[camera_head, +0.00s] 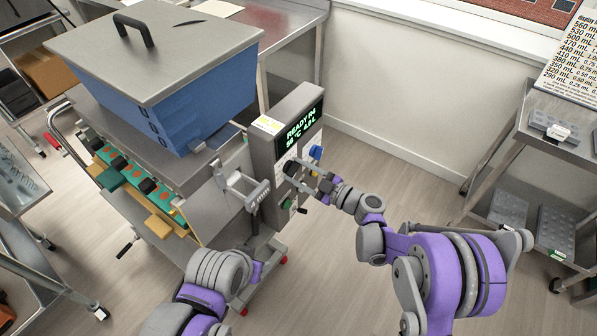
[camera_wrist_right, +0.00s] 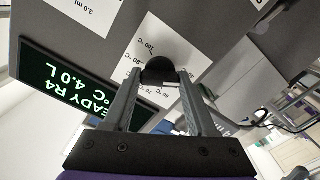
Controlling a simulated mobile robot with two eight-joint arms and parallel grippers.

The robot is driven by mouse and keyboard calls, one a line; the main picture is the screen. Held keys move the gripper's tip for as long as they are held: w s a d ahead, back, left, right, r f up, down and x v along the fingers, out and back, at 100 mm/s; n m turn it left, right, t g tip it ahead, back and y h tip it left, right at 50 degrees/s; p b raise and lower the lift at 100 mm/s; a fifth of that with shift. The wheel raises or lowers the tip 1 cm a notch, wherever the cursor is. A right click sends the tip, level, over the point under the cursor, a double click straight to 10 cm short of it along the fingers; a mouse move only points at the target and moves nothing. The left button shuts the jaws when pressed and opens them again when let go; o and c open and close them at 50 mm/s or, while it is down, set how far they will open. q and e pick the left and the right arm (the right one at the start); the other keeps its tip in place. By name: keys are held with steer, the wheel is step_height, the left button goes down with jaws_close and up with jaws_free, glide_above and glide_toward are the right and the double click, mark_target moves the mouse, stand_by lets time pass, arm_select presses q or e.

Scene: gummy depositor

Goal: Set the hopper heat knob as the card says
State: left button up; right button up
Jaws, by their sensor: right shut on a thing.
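The control panel (camera_head: 289,132) stands on the depositor's right side. Its green display (camera_head: 299,126) reads READY R4, a temperature that looks like 55 °C, and 4.0 L. My right gripper (camera_head: 298,173) is at the panel front, below the display. In the right wrist view its two fingers are closed on the black heat knob (camera_wrist_right: 158,69), on a white scale plate (camera_wrist_right: 160,45) with °C marks. The pointer's exact setting is unclear. A large printed card (camera_head: 575,62) at the upper right lists mL values. My left arm shows at the bottom, but its fingers do not.
The blue hopper (camera_head: 199,103) with a grey lid stands left of the panel. A blue knob (camera_head: 315,152) sits beside my right gripper. A grey lever handle (camera_head: 243,186) stands left of the panel. A steel cart (camera_head: 560,145) is at the right, with open floor before it.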

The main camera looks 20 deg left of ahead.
steer(key=m+b, duration=1)
steer(key=m, duration=2.1)
steer(key=shift+m+b, duration=0.4)
stand_by(0.4)
steer(key=o, duration=1.4)
steer(key=shift+c, duration=0.2)
